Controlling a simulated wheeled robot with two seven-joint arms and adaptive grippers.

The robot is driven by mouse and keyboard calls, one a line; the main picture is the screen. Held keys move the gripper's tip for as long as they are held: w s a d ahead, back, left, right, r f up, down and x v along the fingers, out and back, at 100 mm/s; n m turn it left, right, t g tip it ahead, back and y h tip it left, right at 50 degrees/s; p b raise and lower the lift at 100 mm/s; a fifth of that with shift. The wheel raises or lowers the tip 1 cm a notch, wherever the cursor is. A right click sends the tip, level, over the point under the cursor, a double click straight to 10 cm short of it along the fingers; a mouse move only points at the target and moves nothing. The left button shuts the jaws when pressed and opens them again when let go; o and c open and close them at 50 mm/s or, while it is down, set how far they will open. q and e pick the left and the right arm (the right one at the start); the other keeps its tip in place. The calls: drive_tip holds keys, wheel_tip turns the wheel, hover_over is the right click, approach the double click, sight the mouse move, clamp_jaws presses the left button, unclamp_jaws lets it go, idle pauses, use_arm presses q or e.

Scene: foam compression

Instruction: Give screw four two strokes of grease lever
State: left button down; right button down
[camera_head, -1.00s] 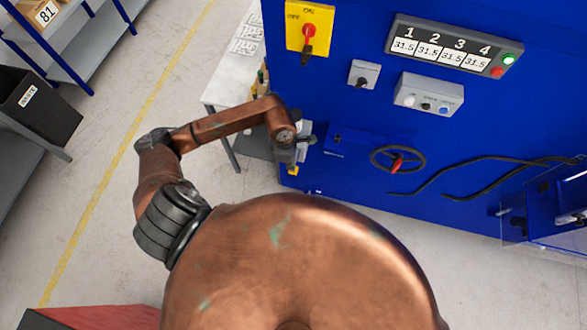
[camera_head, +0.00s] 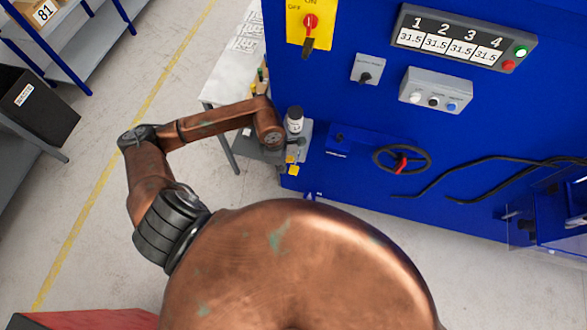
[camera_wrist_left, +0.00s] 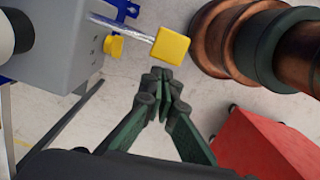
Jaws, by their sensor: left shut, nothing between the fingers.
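My left gripper (camera_head: 284,149) is beside the grey pump unit at the left edge of the blue machine. In the left wrist view my dark green fingers (camera_wrist_left: 164,84) are shut with nothing between them. Just beyond the fingertips is a yellow square grip (camera_wrist_left: 172,47) on a thin metal rod, apart from the fingers as far as I can tell. The rod runs to a grey housing (camera_wrist_left: 60,45) with a smaller yellow knob (camera_wrist_left: 113,46). A white container with a dark cap (camera_head: 295,123) stands on the unit. The display (camera_head: 448,47) shows 31.5 under each number. My right gripper is not in view.
A selector knob (camera_head: 366,74) and a button box (camera_head: 435,95) are on the machine's face. A handwheel (camera_head: 402,160) is below them. A white table (camera_head: 225,95) stands behind my left arm. A red surface (camera_wrist_left: 260,145) is at lower right in the wrist view.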

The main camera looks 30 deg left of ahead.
use_arm(q)
wheel_tip(320, 180, up, 12)
drive_tip(key=a, duration=0.1)
drive_tip(key=shift+s, duration=0.2)
idle(0.4)
idle(1.8)
